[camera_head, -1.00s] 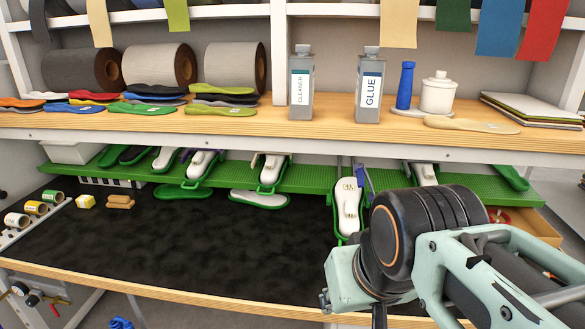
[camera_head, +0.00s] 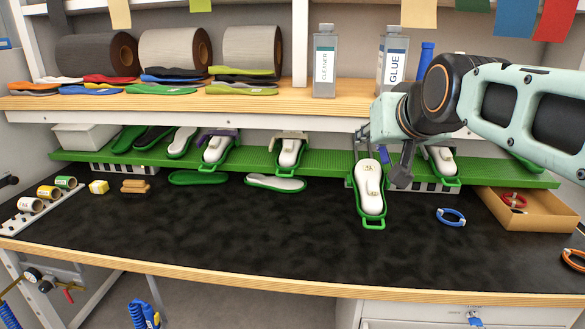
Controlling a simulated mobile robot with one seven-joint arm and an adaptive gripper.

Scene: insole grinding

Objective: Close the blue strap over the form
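The white form (camera_head: 370,190) lies in a green holder that juts out over the dark mat, its wide end toward me. A small dark blue piece, likely the blue strap (camera_head: 384,153), shows at the far end of this form, mostly hidden by my gripper. My gripper (camera_head: 383,165) hangs over that far end, pointing down. One finger is left of the blue piece and the darker one right of it, with a gap between them, so it looks open. Whether a finger touches the strap or form cannot be told.
Similar forms (camera_head: 216,152) stand along the green rack (camera_head: 330,168). A wooden shelf (camera_head: 200,103) with bottles and rolls runs above. A blue ring (camera_head: 451,216) and an open box (camera_head: 530,212) lie right. The front mat (camera_head: 220,225) is clear.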

